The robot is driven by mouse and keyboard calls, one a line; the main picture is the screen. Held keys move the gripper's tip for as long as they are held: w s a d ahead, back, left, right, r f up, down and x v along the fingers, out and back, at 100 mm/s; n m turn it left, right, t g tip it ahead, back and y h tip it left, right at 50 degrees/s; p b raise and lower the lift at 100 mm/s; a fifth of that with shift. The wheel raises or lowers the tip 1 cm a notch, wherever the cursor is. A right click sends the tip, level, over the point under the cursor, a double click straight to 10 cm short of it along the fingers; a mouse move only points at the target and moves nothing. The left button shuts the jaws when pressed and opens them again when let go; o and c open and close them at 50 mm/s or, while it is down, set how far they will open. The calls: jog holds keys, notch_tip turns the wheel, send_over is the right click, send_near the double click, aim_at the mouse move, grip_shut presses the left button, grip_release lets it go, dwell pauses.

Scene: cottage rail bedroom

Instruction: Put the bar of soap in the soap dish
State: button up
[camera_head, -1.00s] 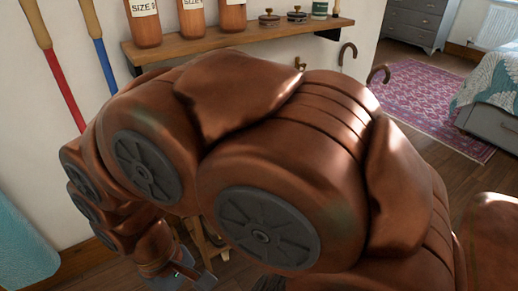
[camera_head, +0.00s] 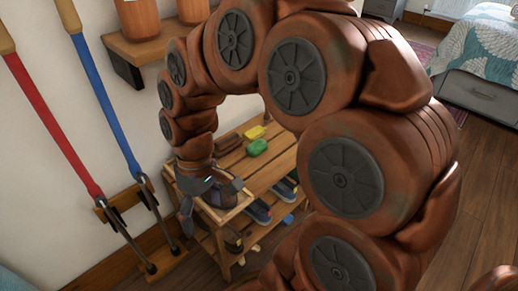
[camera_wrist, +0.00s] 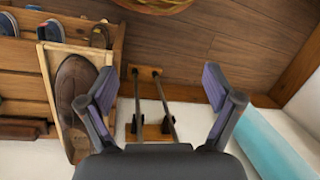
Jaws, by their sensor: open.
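A green rounded block (camera_head: 257,147) and a smaller yellow block (camera_head: 255,132) lie on the slatted top of a low wooden bench (camera_head: 284,172). I cannot tell which of them is the bar of soap, and I cannot make out a soap dish. My gripper (camera_head: 211,204) hangs over the bench's near left end, left of and nearer than both blocks. In the wrist view my gripper (camera_wrist: 159,82) has its fingers spread wide, with nothing between them. Neither block shows in the wrist view.
A brown shoe (camera_wrist: 76,90) lies in a wooden tray (camera_wrist: 50,75) on the bench end. Shoes (camera_head: 258,213) stand on the shelf below. Red (camera_head: 50,120) and blue (camera_head: 108,110) poles lean on the wall at left.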

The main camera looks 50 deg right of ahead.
jog(key=shift+o, duration=0.3)
jog(key=w+d+n+t+y, duration=0.1)
jog(key=w+d+t, duration=0.1)
jog(key=w+d, duration=0.6)
jog(key=w+f, duration=0.1)
jog(key=w, duration=0.2)
jog(key=shift+b, duration=0.4)
jog(key=t+h+b, duration=0.1)
jog(key=t, duration=0.3)
send_near(258, 145)
jog(key=a+f, duration=0.1)
jog(key=f, duration=0.1)
jog(key=shift+w+d+f, duration=0.1)
jog(key=shift+w+f, duration=0.05)
jog(key=shift+w, duration=0.2)
jog(key=shift+b+x, duration=1.8)
jog(key=shift+x, duration=1.85)
jog(key=shift+d, duration=0.15)
jog(key=shift+c, duration=0.3)
